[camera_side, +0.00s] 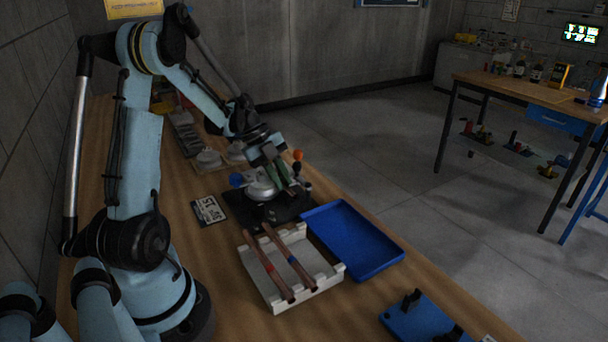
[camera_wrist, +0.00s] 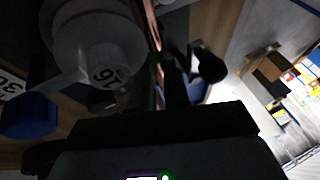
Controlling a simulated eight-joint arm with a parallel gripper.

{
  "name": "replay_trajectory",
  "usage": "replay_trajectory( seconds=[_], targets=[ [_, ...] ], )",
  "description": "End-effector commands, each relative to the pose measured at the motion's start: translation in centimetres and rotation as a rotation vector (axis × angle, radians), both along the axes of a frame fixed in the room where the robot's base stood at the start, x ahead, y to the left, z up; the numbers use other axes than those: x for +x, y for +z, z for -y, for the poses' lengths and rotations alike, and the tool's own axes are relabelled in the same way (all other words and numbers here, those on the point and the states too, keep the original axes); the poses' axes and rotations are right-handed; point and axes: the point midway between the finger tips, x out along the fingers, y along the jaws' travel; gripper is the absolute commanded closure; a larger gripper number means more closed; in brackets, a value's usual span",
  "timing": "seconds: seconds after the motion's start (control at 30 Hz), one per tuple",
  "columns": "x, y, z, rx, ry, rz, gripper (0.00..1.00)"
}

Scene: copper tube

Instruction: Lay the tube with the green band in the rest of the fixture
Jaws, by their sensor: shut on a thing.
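My gripper (camera_side: 284,185) is over the grey round bender (camera_side: 262,188) on its black base plate, tilted downward. It is shut on a copper tube (camera_wrist: 152,25), which shows as a thin strip running up between the fingers in the wrist view. Dark green shows at the fingers; I cannot tell tube band from fingertip there. The bender's grey disc (camera_wrist: 95,45), marked 16, is close left of the tube; I cannot tell whether they touch. A blue fixture (camera_side: 425,318) with black upright rests stands at the front right, partly cut off by the frame.
A white tray (camera_side: 262,283) holds a red-banded tube (camera_side: 272,270) and a blue-banded tube (camera_side: 293,262). An empty blue tray (camera_side: 350,240) lies to its right. A number card (camera_side: 208,209) lies left of the bender. Blue and orange knobs stick up around the bender.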

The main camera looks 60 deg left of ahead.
Motion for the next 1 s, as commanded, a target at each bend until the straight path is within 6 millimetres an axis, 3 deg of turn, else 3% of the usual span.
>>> replay_trajectory(
  seconds=[0.33, 0.37, 0.53, 0.87, 1.0],
  targets=[
    [0.0, -0.8, 0.0, 0.000, 0.000, 0.000, 1.00],
    [0.0, -0.8, 0.0, 0.000, 0.000, 0.000, 0.79],
    [-0.1, -0.8, 0.0, 0.000, -0.001, -0.002, 0.54],
    [-0.2, -0.8, -0.1, 0.002, 0.001, -0.005, 0.54],
    [-0.6, 0.3, -0.6, 0.002, 0.003, -0.005, 0.54]
  ],
)
